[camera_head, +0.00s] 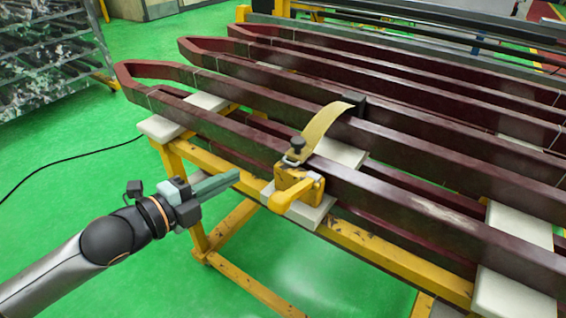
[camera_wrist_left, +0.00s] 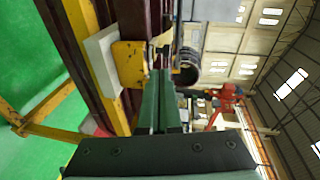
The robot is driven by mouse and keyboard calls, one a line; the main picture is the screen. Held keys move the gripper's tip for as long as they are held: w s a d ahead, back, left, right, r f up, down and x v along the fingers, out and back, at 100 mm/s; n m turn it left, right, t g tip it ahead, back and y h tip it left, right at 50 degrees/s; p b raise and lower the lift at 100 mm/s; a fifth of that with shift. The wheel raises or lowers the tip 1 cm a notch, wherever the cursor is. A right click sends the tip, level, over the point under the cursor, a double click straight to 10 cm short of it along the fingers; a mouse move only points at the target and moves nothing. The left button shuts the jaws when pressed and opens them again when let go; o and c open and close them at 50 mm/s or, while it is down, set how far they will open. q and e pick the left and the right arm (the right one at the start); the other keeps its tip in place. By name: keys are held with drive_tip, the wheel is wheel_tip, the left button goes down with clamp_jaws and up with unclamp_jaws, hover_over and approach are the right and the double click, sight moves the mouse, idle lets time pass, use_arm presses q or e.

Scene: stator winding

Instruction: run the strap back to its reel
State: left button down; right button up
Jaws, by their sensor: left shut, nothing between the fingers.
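A tan strap (camera_head: 323,127) arches up from a yellow reel (camera_head: 296,187) over a dark red bar to a small black block (camera_head: 356,103). The yellow reel has a dark knob on top and is mounted at the front of the rack, by a white pad. It also shows in the left wrist view (camera_wrist_left: 128,62). My left gripper (camera_head: 236,176) is shut and empty, its green fingers pointing at the reel from the left, apart from it in the head view. In the left wrist view the fingers (camera_wrist_left: 158,75) reach up beside the reel; any contact is unclear. My right gripper is out of view.
Several long dark red bars (camera_head: 430,215) lie on white pads (camera_head: 513,221) across a yellow frame (camera_head: 375,262). A metal shelf (camera_head: 45,55) stands at the back left. A black cable (camera_head: 60,160) crosses the open green floor (camera_head: 60,190).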

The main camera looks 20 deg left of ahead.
use_arm(q)
drive_tip(key=r+m, duration=0.1)
drive_tip(key=p, duration=0.1)
approach(293, 145)
drive_tip(key=shift+h, duration=0.3)
drive_tip(key=x, duration=0.6)
drive_tip(key=shift+w+f, duration=0.15)
drive_tip(key=shift+w, duration=0.25)
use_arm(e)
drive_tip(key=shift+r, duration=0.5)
